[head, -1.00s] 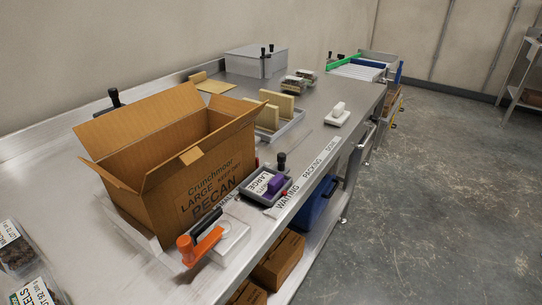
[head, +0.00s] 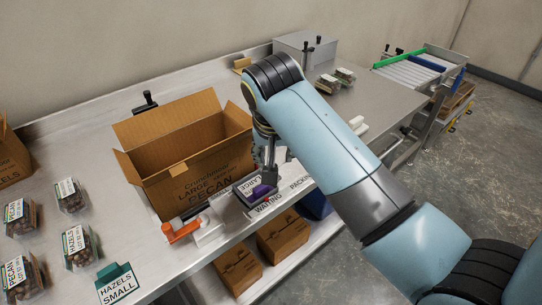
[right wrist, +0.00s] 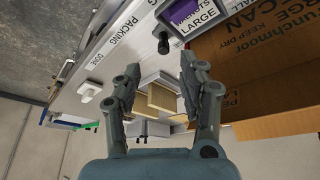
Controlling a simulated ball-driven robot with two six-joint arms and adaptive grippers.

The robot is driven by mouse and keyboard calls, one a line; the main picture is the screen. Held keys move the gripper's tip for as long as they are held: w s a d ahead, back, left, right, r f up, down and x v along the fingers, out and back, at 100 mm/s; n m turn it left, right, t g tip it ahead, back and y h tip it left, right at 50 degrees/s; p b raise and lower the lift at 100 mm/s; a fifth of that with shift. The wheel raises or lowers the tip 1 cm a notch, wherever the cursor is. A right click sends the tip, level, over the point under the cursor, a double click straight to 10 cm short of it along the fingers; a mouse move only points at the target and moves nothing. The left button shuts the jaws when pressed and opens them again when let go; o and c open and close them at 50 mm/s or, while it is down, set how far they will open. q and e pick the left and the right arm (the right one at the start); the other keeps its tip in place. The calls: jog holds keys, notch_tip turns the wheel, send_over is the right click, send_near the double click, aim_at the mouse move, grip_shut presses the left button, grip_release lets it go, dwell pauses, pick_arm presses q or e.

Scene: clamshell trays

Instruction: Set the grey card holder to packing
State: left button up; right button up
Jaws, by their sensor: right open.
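The grey card holder (head: 243,192) lies near the table's front edge by the WAITING label (head: 267,205). It holds a white card marked LARGE and has a purple piece (head: 262,191) on it. In the right wrist view the card (right wrist: 200,20) and purple piece (right wrist: 183,9) show at the top, with a black knob (right wrist: 163,42) below. The PACKING label (head: 301,182) is to the right along the edge; it also shows in the right wrist view (right wrist: 128,30). My right gripper (head: 268,163) is open and empty, above the holder. My left gripper is out of view.
An open cardboard box (head: 190,165) stands just left of my right gripper. An orange-handled tool (head: 181,231) lies in front of it. Nut packs (head: 80,246) and a teal card stand (head: 117,282) are at left. A white block (head: 357,124) lies further right.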

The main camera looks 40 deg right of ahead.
jog(key=shift+m, duration=0.3)
jog(key=x, duration=0.3)
jog(key=w+x, duration=0.1)
jog(key=x, duration=0.5)
jog(key=shift+w+d, duration=0.25)
jog(key=shift+d, duration=0.05)
jog(key=shift+r, duration=0.1)
jog(key=shift+c, duration=0.2)
grip_shut()
